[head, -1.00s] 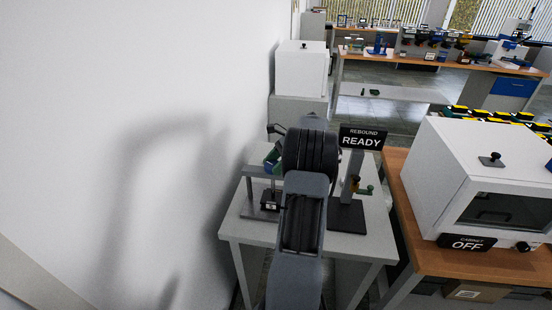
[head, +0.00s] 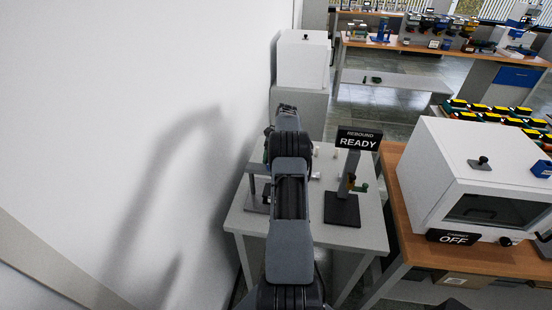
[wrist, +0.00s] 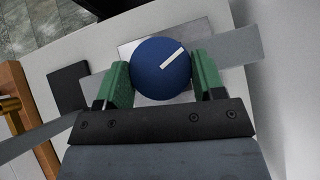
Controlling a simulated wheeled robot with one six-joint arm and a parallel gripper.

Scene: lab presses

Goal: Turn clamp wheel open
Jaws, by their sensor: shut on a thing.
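The clamp wheel (wrist: 160,72) is a round blue disc with a white bar mark on its face, seen in the wrist view. The white mark points toward the upper right. My gripper (wrist: 162,82) has green finger pads on both sides of the wheel and is shut on it. In the head view my arm hides the wheel and my gripper. The press frame (head: 252,190) shows partly, to the left of my arm on the grey table (head: 370,225).
A rebound tester with a READY sign (head: 358,140) stands just right of my arm. A white cabinet marked OFF (head: 440,170) sits on a wooden bench further right. A bare white wall (head: 100,100) is close on the left.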

